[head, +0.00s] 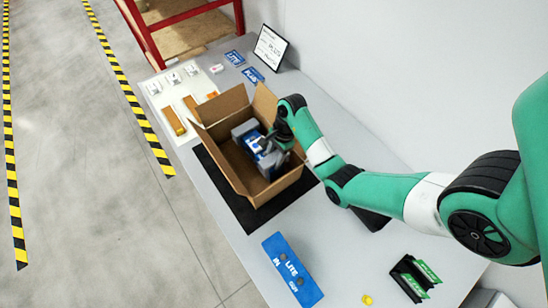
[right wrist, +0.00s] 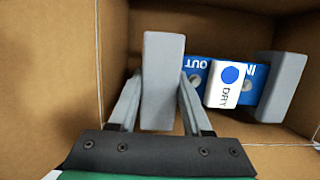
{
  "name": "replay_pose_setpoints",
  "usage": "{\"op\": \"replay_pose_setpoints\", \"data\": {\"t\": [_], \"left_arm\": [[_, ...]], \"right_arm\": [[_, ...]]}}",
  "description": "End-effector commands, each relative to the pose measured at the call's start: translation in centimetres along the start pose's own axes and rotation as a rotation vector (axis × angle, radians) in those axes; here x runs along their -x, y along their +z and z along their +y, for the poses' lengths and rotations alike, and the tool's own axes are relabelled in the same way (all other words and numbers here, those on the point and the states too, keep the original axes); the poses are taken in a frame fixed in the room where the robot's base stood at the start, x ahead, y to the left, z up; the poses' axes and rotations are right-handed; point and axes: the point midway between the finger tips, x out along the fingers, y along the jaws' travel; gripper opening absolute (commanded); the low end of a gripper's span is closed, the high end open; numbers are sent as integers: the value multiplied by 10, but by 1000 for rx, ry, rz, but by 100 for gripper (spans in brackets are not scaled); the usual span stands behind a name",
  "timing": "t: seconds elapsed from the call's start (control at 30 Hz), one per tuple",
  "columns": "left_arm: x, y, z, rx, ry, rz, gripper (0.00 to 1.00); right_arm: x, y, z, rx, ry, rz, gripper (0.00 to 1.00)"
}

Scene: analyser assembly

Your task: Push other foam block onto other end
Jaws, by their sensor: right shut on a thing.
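An open cardboard box (head: 222,165) holds a blue analyser (head: 251,141) with a white block marked DRY (right wrist: 226,86) on it. In the right wrist view the analyser's blue face (right wrist: 262,78) shows OUT at left and IN at right. One grey foam block (right wrist: 282,88) sits at the IN end. My right gripper (head: 268,144) is inside the box, its fingers closed on the other grey foam block (right wrist: 162,80), which stands by the OUT end. I cannot tell whether that block is fully seated on the end. My left gripper is not in view.
The box stands on a black mat (head: 236,208) with its flaps up around my arm. A blue LITE plate (head: 292,268), a green-and-black part (head: 414,277) and a small yellow piece (head: 367,299) lie nearer. A white tray (head: 170,108) and a sign (head: 270,47) are beyond.

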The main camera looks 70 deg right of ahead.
Motion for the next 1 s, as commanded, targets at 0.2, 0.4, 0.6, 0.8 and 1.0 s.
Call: {"op": "replay_pose_setpoints", "data": {"t": [0.2,0.4,0.6,0.8,1.0], "left_arm": [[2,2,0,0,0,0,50],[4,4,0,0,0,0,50],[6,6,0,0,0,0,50],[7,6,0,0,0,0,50],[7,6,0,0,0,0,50]], "right_arm": [[-3,-1,0,0,0,0,0],[-6,-2,0,0,0,0,0],[-8,-2,0,0,0,0,0],[-9,-2,0,0,0,0,0],[-9,-2,0,0,0,0,51]]}}
